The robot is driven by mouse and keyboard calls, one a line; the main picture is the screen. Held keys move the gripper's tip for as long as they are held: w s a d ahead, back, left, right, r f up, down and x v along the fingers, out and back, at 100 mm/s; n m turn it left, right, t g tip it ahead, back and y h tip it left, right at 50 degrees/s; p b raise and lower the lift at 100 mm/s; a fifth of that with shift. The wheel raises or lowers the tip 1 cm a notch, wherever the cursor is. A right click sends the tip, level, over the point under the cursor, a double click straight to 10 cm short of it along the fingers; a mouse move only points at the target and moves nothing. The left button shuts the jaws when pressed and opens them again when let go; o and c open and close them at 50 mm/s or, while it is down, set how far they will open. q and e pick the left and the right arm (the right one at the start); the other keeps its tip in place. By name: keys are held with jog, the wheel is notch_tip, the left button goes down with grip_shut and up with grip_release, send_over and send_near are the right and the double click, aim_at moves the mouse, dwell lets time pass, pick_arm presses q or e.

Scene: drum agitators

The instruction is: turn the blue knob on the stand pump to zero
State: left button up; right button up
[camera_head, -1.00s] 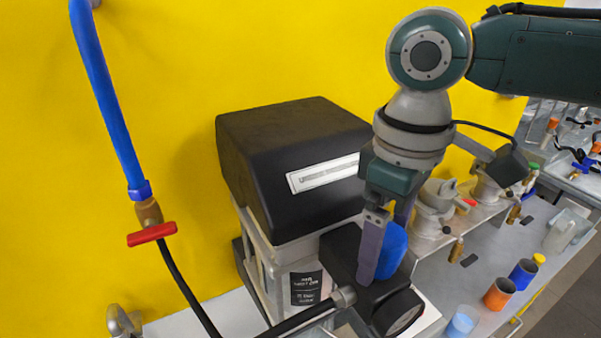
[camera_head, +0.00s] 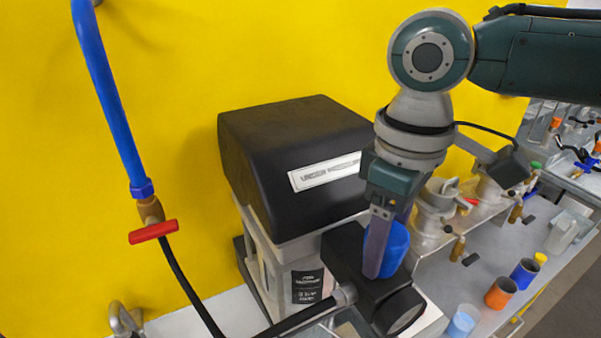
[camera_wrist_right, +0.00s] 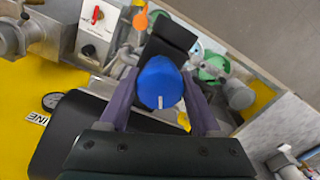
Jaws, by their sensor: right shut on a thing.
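The blue knob (camera_head: 394,248) sits on top of the black pump head of the stand pump (camera_head: 296,168). In the right wrist view the knob (camera_wrist_right: 160,83) shows from above, with a short white mark on its edge nearest my gripper's palm. My right gripper (camera_head: 385,262) points down over the knob and is shut on it, with one purple finger in front of it in the head view. In the wrist view the fingers (camera_wrist_right: 160,98) lie on either side of it. The knob's underside is hidden. My left gripper is not in view.
A blue hose with a red-handled valve (camera_head: 153,232) hangs at the left by the yellow wall. A black hose runs to the pump. Orange and blue cups (camera_head: 500,293) stand on the grey bench at the right. Metal fittings (camera_head: 437,210) stand behind the gripper.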

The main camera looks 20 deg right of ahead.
jog(key=shift+r+n, duration=0.1)
jog(key=shift+n, duration=0.2)
jog(key=shift+n+p, duration=0.85)
jog(key=shift+n, duration=0.35)
jog(key=n+p, duration=0.1)
jog(key=n, duration=0.3)
jog(key=shift+n, duration=0.3)
jog(key=n, duration=0.4)
jog(key=shift+n+p, duration=0.3)
jog(key=shift+p, duration=0.05)
jog(key=n, duration=0.5)
jog(key=shift+a+n, duration=0.1)
jog(key=shift+n, duration=0.2)
jog(key=o, duration=1.3)
jog(key=shift+o, duration=0.2)
